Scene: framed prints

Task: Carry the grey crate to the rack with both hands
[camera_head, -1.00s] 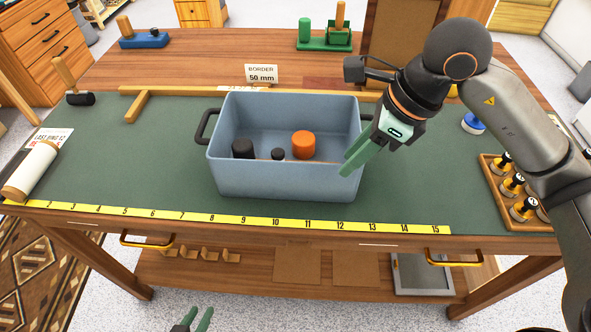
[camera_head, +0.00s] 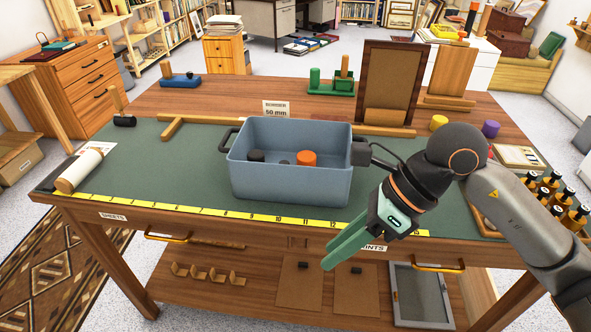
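The grey crate (camera_head: 290,184) is blue-grey and stands upright on the green mat (camera_head: 170,180) of the workbench. It holds an orange cylinder (camera_head: 306,158) and two dark round things. My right gripper (camera_head: 345,252) is in front of the crate's right side and the bench's front edge, apart from the crate. My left gripper is out of view. I cannot identify the rack for certain.
A yellow measuring strip (camera_head: 210,211) runs along the bench's front edge. A white roll (camera_head: 80,170) lies at the left. A wooden case of bottles (camera_head: 555,200) stands at the right. A brown frame (camera_head: 388,85) stands behind the crate. The mat left of the crate is clear.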

